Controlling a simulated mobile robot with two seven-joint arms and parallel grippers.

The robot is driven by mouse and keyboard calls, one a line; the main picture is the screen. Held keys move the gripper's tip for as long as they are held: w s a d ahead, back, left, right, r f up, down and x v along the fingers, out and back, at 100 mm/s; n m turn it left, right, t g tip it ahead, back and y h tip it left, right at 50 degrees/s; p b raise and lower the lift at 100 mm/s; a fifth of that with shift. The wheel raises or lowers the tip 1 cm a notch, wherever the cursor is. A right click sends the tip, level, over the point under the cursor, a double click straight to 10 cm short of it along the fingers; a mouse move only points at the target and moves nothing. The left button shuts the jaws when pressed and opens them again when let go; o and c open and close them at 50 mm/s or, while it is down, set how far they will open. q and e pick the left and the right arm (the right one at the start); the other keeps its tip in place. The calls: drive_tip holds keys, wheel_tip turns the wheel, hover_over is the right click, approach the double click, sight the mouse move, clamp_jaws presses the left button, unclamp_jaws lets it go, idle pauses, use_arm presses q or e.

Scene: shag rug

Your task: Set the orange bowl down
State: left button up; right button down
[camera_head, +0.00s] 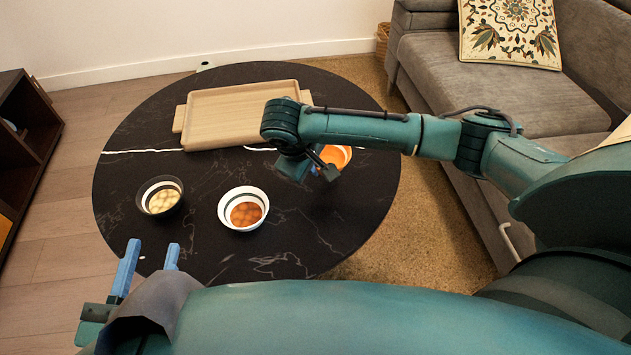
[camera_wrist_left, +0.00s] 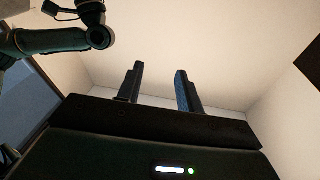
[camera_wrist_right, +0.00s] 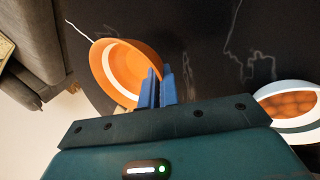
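The orange bowl (camera_head: 337,156) is over the right side of the black round table, partly hidden behind my right gripper (camera_head: 325,172) in the head view. In the right wrist view the bowl (camera_wrist_right: 118,72) shows an orange inside with a pale band, and looks empty. The right fingers (camera_wrist_right: 161,76) are close together at its rim, with the bowl's wall between them. Whether the bowl's base touches the table cannot be told. My left gripper (camera_head: 153,247) is open and empty, low at the table's front left; its fingers (camera_wrist_left: 160,72) stand apart in the left wrist view.
The black table (camera_head: 290,225) holds a wooden tray (camera_head: 232,108) at the back, a bowl of pale round items (camera_head: 160,195) at left and a white bowl of orange-brown items (camera_head: 243,209) at centre. A grey sofa (camera_head: 460,75) stands at right. The table's front right is clear.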

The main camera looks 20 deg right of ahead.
wheel_tip(320, 180, down, 4)
drive_tip(key=shift+f+b, duration=0.15)
drive_tip(key=shift+b, duration=0.8)
use_arm(q)
drive_tip(key=shift+w+d, duration=0.1)
drive_tip(key=shift+d, duration=0.15)
drive_tip(key=shift+r, duration=0.1)
use_arm(e)
drive_tip(key=shift+f, duration=0.2)
drive_tip(key=c, duration=1.6)
unclamp_jaws()
drive_tip(key=shift+c, duration=0.2)
